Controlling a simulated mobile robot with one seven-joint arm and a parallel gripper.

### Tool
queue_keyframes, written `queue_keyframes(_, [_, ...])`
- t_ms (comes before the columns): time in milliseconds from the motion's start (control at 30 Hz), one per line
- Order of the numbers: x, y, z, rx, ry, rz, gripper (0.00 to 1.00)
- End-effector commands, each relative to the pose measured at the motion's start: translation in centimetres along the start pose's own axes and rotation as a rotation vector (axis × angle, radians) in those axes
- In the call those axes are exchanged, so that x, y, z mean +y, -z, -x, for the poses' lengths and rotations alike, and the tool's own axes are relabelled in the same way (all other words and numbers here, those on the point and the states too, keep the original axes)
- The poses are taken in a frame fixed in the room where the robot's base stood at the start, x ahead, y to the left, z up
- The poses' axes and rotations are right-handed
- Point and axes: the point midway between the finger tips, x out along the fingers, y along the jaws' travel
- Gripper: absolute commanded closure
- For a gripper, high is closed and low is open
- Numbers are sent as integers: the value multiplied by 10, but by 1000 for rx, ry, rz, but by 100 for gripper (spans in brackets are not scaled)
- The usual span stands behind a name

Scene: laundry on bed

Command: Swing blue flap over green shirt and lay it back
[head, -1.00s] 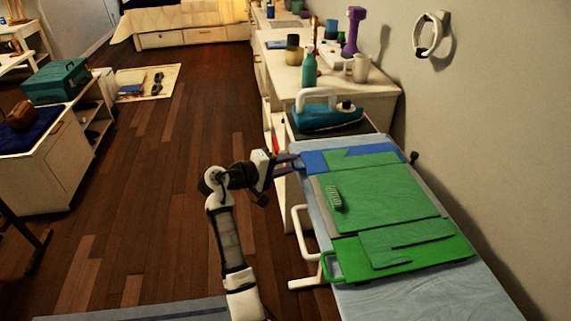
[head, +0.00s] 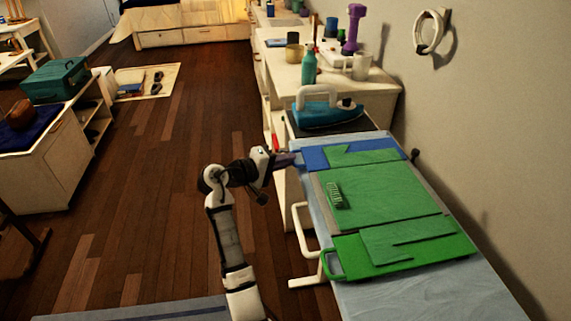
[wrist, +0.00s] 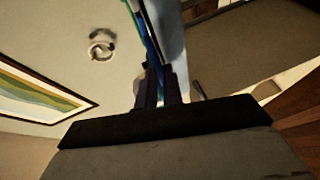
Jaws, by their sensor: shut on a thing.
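The blue flap (head: 314,158) lies flat at the far end of the folding board, on the ironing board. The green shirt (head: 385,195) lies spread over the board, and part of it covers the blue flap. My gripper (head: 297,160) is at the left edge of the blue flap, its fingers shut on that edge. In the wrist view a thin blue strip (wrist: 152,45) runs up from between my gripper's fingers (wrist: 160,85). The shirt hides much of the blue flap.
A green flap (head: 350,265) with a handle is at the near end. A blue iron (head: 328,112) stands just beyond the ironing board (head: 420,300). A wall bounds the right side. The wood floor (head: 150,200) to the left is open.

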Motion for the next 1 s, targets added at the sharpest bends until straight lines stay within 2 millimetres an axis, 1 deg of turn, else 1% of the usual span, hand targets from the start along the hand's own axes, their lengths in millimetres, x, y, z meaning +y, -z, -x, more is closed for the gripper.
queue_keyframes(33, [-3, 0, 0, 5, -10, -24, 100])
queue_keyframes(233, [2, 1, 0, 39, -67, -159, 100])
queue_keyframes(633, [18, 0, 5, 124, -209, -503, 100])
queue_keyframes(1000, [33, -8, 12, 202, -342, -819, 100])
